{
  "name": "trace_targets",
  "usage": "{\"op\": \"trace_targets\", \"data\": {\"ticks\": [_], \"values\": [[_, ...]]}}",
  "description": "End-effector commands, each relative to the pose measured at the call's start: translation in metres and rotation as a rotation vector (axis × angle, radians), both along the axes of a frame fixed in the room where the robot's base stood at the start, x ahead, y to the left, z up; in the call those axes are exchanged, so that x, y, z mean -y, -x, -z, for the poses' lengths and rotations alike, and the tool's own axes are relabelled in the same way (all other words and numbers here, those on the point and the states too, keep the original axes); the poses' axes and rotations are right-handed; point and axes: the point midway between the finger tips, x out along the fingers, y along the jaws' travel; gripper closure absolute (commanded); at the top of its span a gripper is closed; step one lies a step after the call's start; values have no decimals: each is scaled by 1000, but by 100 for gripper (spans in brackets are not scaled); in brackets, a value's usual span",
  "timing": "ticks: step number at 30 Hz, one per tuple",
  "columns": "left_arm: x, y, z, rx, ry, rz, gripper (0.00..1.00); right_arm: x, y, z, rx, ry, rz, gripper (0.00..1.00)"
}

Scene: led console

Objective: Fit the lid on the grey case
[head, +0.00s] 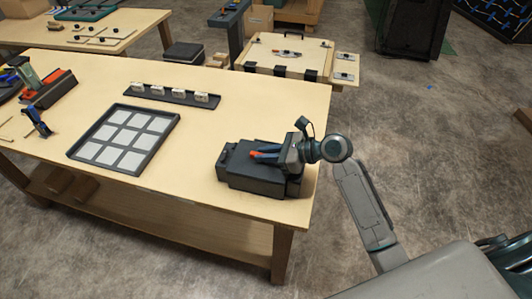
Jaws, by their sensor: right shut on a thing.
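The grey case (250,183) stands near the right end of the wooden table. A dark grey slab, which looks like its lid (240,158), lies at its top. I cannot tell whether the lid is seated or slightly above the case. The gripper and wrist hide the right part of the lid and case top. My left gripper is not in view.
A dark tray with pale square tiles (97,157) lies left of the case. A dark strip with several small white blocks (178,99) lies behind it. Tools and a clamp (37,121) are at the far left. The table (197,197) is bare between tray and case.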

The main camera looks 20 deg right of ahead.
Motion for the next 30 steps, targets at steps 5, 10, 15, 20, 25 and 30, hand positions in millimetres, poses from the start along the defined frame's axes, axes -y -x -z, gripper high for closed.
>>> {"op": "trace_targets", "data": {"ticks": [5, 10, 15, 20, 25, 30], "values": [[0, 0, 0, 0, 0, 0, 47, 0, 0, 1, -3, 0, 0, 60], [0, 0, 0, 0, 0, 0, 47, 0, 0, 1, -3, 0, 0, 60], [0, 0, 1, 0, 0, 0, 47, 2, 1, 2, -4, 2, 0, 60], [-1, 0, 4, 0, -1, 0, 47, 13, 8, -2, -2, 7, 1, 60], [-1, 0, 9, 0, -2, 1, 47, 32, 21, -11, -2, 9, 1, 60], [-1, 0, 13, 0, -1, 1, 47, 50, 34, -21, -2, 8, 0, 60]]}}
